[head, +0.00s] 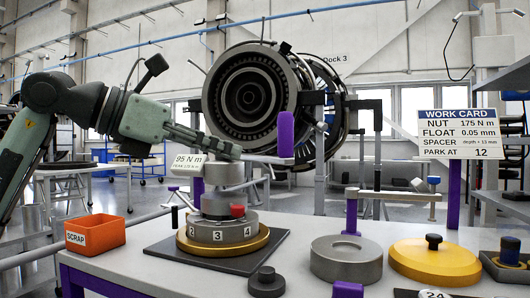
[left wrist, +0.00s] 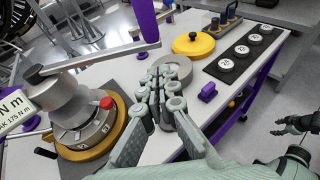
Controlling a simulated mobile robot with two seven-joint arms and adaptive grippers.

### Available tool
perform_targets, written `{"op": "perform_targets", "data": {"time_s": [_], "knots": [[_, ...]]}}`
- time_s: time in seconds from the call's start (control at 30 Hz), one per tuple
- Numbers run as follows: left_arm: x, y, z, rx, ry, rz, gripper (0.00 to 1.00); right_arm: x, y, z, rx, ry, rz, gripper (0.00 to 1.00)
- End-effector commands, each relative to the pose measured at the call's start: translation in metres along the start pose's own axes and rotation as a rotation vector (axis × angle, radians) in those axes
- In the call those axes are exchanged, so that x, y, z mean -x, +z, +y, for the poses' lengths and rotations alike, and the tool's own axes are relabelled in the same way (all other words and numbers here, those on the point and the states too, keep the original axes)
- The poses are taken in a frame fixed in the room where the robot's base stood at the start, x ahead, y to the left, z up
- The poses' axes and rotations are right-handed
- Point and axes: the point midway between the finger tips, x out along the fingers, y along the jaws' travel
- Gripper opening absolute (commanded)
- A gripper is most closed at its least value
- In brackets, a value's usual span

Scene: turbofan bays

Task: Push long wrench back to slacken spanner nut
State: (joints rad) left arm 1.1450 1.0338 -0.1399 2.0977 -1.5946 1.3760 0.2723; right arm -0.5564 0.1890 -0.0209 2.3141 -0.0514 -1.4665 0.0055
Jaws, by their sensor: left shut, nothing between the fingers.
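The long wrench (head: 265,158) is a grey bar from the top of the grey stacked fixture, with an upright purple handle (head: 286,134) at its outer end. The bar also shows in the left wrist view (left wrist: 95,60). The spanner nut cannot be made out clearly at the fixture's top. The numbered grey ring (head: 218,232) stands on a gold base, with a red knob (head: 237,210). A tag (head: 188,165) reads 95 N m. My left gripper (head: 236,152) is shut and empty above the bar's inner part, left of the handle. My right gripper (left wrist: 298,124) shows small and dark.
An orange scrap bin (head: 95,236) stands at the left. A grey ring (head: 346,260), a yellow lid (head: 434,262) and a black knob (head: 266,282) are on the table. The work card (head: 458,134) reads nut 175 N m, park at 12. An engine (head: 250,92) stands behind.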

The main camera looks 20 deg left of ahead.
Motion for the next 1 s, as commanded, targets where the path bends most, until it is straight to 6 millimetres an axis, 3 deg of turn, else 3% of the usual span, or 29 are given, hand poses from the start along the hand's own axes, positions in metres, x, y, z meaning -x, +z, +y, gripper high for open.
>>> {"op": "perform_targets", "data": {"time_s": [0.2, 0.4, 1.0], "knots": [[-0.047, 0.002, -0.001, 0.002, -0.003, 0.000, 0.00, -0.014, 0.000, -0.003, 0.001, -0.010, -0.007, 0.47], [-0.073, 0.010, 0.000, 0.003, -0.001, 0.000, 0.00, -0.030, 0.001, -0.006, 0.001, -0.019, -0.012, 0.47], [-0.089, 0.016, -0.001, 0.001, 0.001, -0.001, 0.00, -0.036, 0.001, -0.007, 0.001, -0.024, -0.010, 0.47]]}}
